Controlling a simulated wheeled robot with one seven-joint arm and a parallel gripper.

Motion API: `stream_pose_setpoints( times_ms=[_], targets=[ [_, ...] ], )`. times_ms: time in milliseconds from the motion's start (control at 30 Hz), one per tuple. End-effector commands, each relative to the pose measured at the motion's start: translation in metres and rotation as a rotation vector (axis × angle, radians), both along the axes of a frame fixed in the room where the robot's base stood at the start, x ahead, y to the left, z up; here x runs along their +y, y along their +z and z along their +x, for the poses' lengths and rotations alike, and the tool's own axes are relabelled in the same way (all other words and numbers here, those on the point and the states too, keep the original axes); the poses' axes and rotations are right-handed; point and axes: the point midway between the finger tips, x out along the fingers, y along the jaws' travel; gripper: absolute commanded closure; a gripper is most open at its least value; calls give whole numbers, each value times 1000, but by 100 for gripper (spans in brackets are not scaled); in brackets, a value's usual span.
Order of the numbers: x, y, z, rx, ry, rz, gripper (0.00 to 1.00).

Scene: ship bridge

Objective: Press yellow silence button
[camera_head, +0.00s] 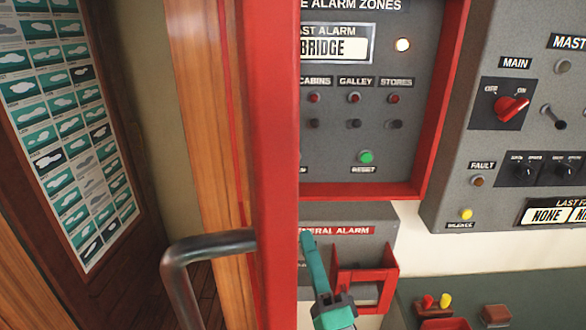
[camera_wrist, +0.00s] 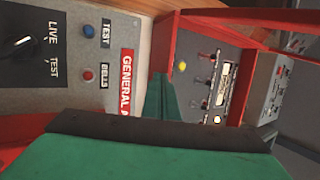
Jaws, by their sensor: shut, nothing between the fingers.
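In the head view a yellow button (camera_head: 467,214) with a small blurred label sits low on the grey panel at the right. In the wrist view another small yellow button (camera_wrist: 182,66) shows on the red-framed alarm panel; in the head view that part is hidden behind the red upright. I cannot tell which one is the silence button. My gripper (camera_head: 307,236) is shut and empty, in front of the general alarm box and below the alarm zones panel. It is left of and below the right panel's yellow button, apart from it. In the wrist view its green fingers (camera_wrist: 163,95) point toward the panels.
A red upright (camera_head: 275,130) with a metal handle (camera_head: 210,245) stands close on the left. The alarm panel (camera_head: 330,140) has a green reset button (camera_head: 366,157). The general alarm box (camera_head: 345,215) has a raised red cover (camera_head: 370,275). Loose-looking red and yellow knobs stand at lower right.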

Motion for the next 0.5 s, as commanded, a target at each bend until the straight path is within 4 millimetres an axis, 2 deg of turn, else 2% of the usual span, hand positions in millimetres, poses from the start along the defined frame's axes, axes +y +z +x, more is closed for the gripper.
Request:
stream_pose_setpoints(
  times_ms=[33, 200, 333, 500],
  targets=[
    [1, 24, 0, -30, 39, 8, 100],
    [10, 80, -6, -76, 179, 29, 100],
    [17, 107, -13, -92, 253, 30, 100],
    [21, 121, -18, -98, 296, 27, 100]
  ],
)
